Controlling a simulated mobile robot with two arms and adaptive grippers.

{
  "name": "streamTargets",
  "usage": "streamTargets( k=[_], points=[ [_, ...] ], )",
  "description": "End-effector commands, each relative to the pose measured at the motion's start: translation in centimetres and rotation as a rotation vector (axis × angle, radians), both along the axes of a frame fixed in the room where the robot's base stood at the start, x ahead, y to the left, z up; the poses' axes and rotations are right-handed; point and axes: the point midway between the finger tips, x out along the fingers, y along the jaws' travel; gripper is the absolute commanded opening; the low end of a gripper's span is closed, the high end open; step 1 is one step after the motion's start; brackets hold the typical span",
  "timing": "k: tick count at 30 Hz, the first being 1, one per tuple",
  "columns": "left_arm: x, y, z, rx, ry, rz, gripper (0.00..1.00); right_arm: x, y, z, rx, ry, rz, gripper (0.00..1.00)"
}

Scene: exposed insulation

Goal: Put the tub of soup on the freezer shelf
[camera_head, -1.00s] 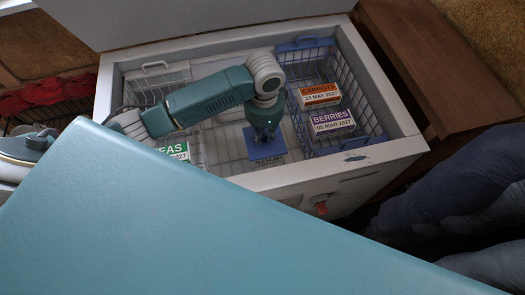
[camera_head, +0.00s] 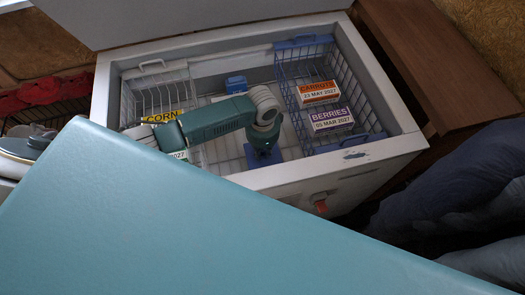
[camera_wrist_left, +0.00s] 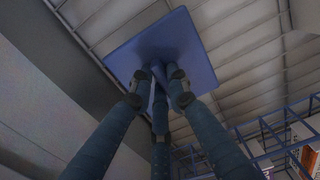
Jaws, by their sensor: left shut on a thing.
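The tub of soup (camera_head: 251,157) has a square blue lid and is inside the open chest freezer, left of the blue wire basket. My left gripper (camera_head: 263,146) reaches down from above and is shut on it. In the left wrist view, the fingers (camera_wrist_left: 160,76) meet at the middle of the lid (camera_wrist_left: 188,40). The lid hides the tub's body. The white wire freezer shelf (camera_head: 228,149) lies around and below the tub; I cannot tell if the tub touches it. My right gripper is not in view.
The blue basket (camera_head: 299,56) at right holds a carrots box (camera_head: 318,93) and a berries box (camera_head: 330,119). A corn box (camera_head: 162,117) is by the white basket (camera_head: 154,92) at left. Another blue-lidded container (camera_head: 236,84) stands at the back. The freezer's front rim (camera_head: 370,153) is close.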

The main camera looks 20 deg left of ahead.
Motion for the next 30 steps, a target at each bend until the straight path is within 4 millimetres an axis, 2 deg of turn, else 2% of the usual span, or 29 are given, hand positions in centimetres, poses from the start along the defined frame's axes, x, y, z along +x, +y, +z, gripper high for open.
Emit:
streamTargets(
  k=[6,7,9,21,26,30],
  points=[
    [0.1,0.0,-0.2,0.0,-0.001,0.001,0.0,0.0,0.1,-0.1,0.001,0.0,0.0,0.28],
    [0.0,0.0,-0.3,0.001,0.001,0.001,0.19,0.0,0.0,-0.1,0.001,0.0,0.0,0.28],
    [0.0,0.0,-0.3,0.001,0.001,0.001,0.33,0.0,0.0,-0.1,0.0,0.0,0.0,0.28],
    [-0.1,0.0,0.2,0.001,0.002,-0.001,0.34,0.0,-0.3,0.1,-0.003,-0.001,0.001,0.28],
    [0.0,0.1,2.7,0.001,-0.002,0.0,0.34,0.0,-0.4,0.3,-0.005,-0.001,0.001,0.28],
    [0.1,0.0,5.9,-0.001,-0.002,-0.001,0.34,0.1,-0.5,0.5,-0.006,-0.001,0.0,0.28]
  ],
)
